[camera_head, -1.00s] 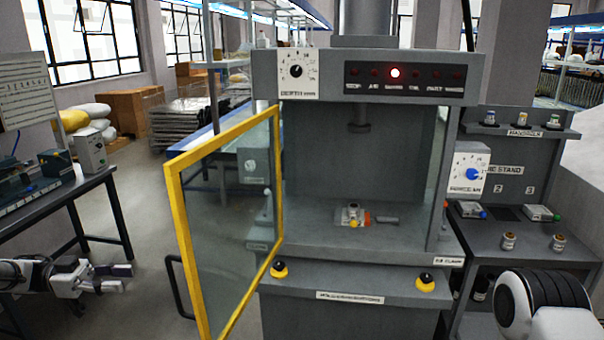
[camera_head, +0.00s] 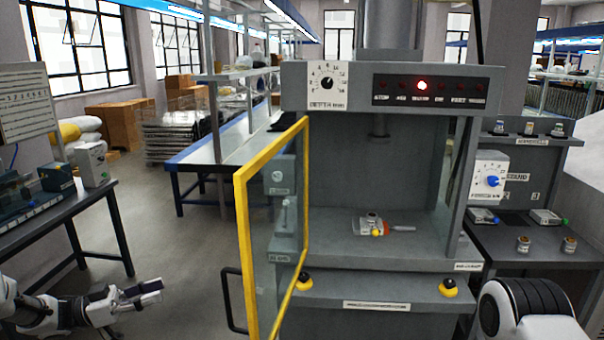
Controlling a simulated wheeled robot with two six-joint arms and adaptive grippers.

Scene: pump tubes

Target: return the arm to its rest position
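My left arm (camera_head: 40,312) comes in low from the left edge. Its gripper (camera_head: 151,293) is at the lower left, low over open floor in front of the left table. Its two slim fingers point right, a narrow gap between them, with nothing seen in them. It is well apart from the press machine (camera_head: 340,250). A white and black link of my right arm (camera_head: 530,308) shows at the bottom right. My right gripper is hidden from this view.
The yellow-framed glass door (camera_head: 243,230) stands open toward me at the machine's left. A small fixture part (camera_head: 371,225) lies on the machine bed. A red lamp (camera_head: 422,86) is lit. A dark side table (camera_head: 55,214) stands left. A grey stand (camera_head: 500,240) is right.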

